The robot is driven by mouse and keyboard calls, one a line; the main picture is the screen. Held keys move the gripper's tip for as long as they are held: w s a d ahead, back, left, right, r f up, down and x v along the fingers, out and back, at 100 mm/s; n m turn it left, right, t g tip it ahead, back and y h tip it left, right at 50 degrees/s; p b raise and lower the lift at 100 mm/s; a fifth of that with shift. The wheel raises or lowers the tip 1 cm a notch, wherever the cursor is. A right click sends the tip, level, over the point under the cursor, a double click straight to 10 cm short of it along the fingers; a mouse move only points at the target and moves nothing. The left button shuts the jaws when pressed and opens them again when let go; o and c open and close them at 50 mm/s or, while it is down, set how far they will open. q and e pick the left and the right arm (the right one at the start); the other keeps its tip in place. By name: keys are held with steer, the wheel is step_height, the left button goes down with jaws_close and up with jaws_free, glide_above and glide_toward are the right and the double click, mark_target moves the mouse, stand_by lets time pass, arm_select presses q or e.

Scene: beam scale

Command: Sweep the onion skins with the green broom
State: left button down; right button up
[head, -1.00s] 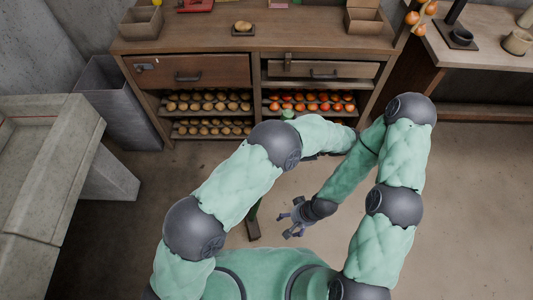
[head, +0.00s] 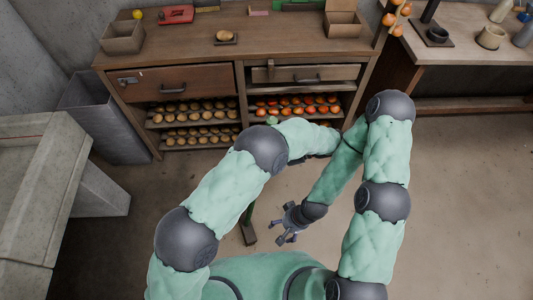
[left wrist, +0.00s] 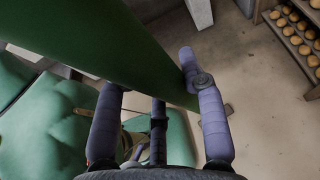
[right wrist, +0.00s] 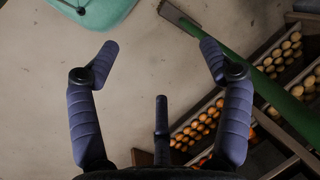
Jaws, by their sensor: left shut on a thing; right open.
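The green broom (head: 248,232) shows in the head view as a short piece of green handle and a dark head low over the floor, partly hidden by my left arm. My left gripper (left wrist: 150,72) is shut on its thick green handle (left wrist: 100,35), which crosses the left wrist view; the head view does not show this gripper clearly. My right gripper (head: 288,224) is open and empty, just right of the broom head. In the right wrist view the broom handle (right wrist: 262,95) runs past the right fingertip. I cannot make out any onion skins.
A wooden workbench (head: 185,50) with drawers and shelves of potatoes and onions stands ahead. A grey bin (head: 100,115) and a concrete block (head: 40,170) are at left. A second table (head: 465,60) is at right. The floor (head: 455,200) at right is clear.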

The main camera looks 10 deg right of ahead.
arm_select(q)
steer(key=s+a+p, duration=0.2)
steer(key=s+a, duration=0.1)
steer(key=a, duration=0.8)
steer(key=s+a+p, duration=0.2)
steer(key=a+p, duration=0.1)
steer(key=a, duration=0.8)
steer(key=s+a+p, duration=0.3)
steer(key=a, duration=0.8)
steer(key=shift+s+a, duration=0.3)
arm_select(e)
step_height(320, 180, up, 9)
steer(key=shift+w+d, duration=0.15)
steer(key=shift+w, duration=0.3)
arm_select(q)
steer(key=shift+d, duration=0.1)
